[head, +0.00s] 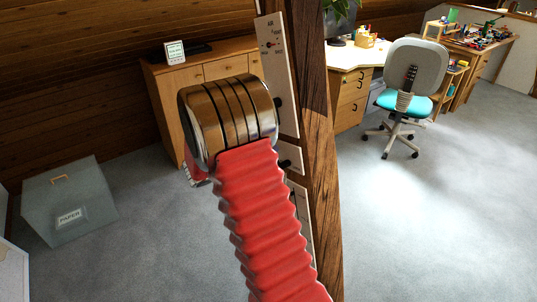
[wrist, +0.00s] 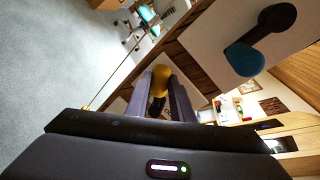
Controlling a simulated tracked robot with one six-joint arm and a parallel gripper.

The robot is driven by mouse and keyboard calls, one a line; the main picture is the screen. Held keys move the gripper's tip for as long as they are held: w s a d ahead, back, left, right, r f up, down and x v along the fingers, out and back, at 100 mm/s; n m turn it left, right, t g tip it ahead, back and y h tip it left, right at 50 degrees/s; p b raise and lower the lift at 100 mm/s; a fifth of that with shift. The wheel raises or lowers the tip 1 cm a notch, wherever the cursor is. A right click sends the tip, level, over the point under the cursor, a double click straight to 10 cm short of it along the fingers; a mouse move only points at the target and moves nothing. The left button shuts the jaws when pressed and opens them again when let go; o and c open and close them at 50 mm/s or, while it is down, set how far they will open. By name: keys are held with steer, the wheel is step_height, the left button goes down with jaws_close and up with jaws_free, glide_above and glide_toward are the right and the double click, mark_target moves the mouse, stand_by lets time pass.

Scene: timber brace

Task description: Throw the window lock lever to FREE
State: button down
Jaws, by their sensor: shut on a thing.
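In the head view my arm hides the gripper and this lever. I cannot tell which label belongs to the held lever, nor read FREE.
Another lever with a blue and black handle (wrist: 258,42) sticks out close by at upper right in the wrist view. A grey paper bin (head: 70,200) and a wooden cabinet (head: 160,95) stand left. An office chair (head: 412,75) and desks stand right, with open carpet in front.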

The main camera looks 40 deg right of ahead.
steer(key=shift+w, duration=0.15)
steer(key=c, duration=1.5)
jaws_free()
steer(key=shift+c, duration=0.2)
steer(key=shift+a, duration=0.1)
steer(key=v, duration=1.3)
steer(key=shift+a, duration=0.25)
